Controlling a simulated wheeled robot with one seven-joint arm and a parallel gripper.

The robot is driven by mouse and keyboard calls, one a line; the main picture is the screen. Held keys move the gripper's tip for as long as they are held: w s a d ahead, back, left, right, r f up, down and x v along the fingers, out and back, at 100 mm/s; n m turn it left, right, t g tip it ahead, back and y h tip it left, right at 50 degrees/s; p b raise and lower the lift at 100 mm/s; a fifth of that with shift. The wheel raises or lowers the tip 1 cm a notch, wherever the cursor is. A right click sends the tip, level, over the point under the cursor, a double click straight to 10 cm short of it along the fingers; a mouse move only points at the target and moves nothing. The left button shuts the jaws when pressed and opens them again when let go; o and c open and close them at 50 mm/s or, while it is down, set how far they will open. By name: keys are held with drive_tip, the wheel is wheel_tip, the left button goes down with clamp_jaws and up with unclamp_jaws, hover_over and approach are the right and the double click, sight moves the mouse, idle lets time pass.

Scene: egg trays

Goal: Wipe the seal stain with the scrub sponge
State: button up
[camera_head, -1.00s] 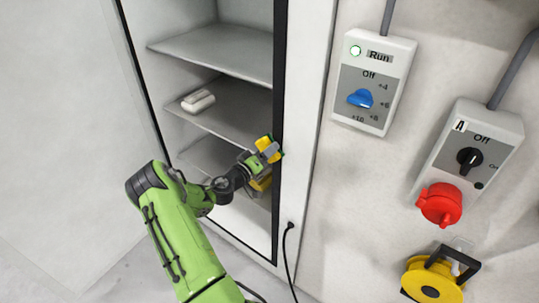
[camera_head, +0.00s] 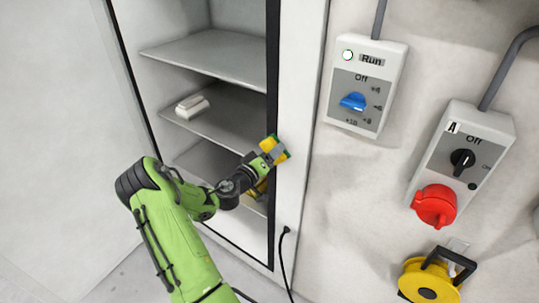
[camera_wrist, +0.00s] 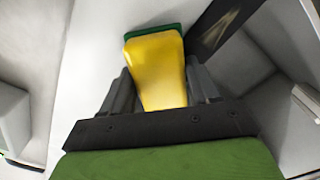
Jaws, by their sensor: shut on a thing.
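My gripper (camera_head: 268,157) is shut on the scrub sponge (camera_head: 279,149), a yellow block with a green scrub face. In the wrist view the yellow sponge (camera_wrist: 157,72) sits between both fingers, its green face at the far end, facing the pale cabinet frame. The black seal (camera_head: 272,85) runs down the edge of the cabinet opening. In the wrist view a brownish streak, which looks like the stain (camera_wrist: 222,28), shows on the dark seal right of the sponge. I cannot tell whether the sponge touches the frame. The stain is not distinct in the head view.
The open cabinet has grey shelves (camera_head: 215,60), one bearing a small white object (camera_head: 192,107). Right of the frame, the wall carries a Run switch box (camera_head: 366,85), a second box with a red socket (camera_head: 435,205) and a yellow reel (camera_head: 428,281). A black cable (camera_head: 281,245) hangs below.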

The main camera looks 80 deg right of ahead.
sight(260, 146)
drive_tip(key=shift+r, duration=0.6)
drive_tip(key=shift+w+d, duration=0.3)
drive_tip(key=shift+w, duration=0.3)
drive_tip(key=shift+w+d, duration=0.25)
drive_tip(key=shift+w, duration=0.4)
drive_tip(key=shift+w+d, duration=0.3)
drive_tip(key=shift+w, duration=0.3)
drive_tip(key=b+v, duration=0.3)
drive_tip(key=v, duration=0.3)
drive_tip(key=shift+f, duration=0.1)
